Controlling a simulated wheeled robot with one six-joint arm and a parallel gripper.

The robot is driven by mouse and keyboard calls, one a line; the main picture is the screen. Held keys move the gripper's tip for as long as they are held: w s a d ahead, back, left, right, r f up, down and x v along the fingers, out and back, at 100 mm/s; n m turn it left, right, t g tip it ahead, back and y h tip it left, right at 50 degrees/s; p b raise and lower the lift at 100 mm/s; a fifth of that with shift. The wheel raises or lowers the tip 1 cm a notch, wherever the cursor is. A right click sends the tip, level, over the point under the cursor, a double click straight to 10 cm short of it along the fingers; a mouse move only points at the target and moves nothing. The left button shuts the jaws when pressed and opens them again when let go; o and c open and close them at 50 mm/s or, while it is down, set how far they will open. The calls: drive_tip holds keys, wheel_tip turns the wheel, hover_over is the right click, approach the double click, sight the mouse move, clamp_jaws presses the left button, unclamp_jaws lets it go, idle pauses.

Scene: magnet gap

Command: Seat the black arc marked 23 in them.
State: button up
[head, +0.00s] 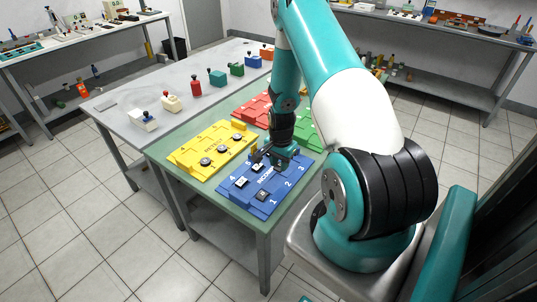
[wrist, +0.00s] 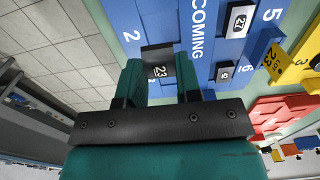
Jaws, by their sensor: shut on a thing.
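My gripper (wrist: 159,78) is shut on the black arc marked 23 (wrist: 158,58), with one teal finger on each side of it. The white number faces the wrist camera. The arc is over the blue board (wrist: 198,75) lettered INCOMING; I cannot tell whether it still touches the board. In the head view my gripper (head: 283,158) is at the far side of the blue board (head: 240,203), and the arc is hidden there. A yellow tag (wrist: 273,60) reading 23 shows at the right of the wrist view.
The blue board bears other dark pieces, one marked 27 (wrist: 239,20). A yellow board (head: 190,157) with several round dark parts lies beside it. Red (head: 250,108) and green (head: 306,130) boards lie behind. Coloured blocks stand on the grey table (head: 150,98).

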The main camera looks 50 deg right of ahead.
sight(278, 180)
drive_tip(key=shift+w, duration=0.2)
drive_tip(key=shift+a, duration=0.15)
drive_tip(key=shift+f+b, duration=2.2)
drive_tip(key=shift+f, duration=0.6)
drive_tip(key=shift+f, duration=0.2)
drive_tip(key=o, duration=0.9)
drive_tip(key=c, duration=0.5)
drive_tip(key=shift+o, duration=0.2)
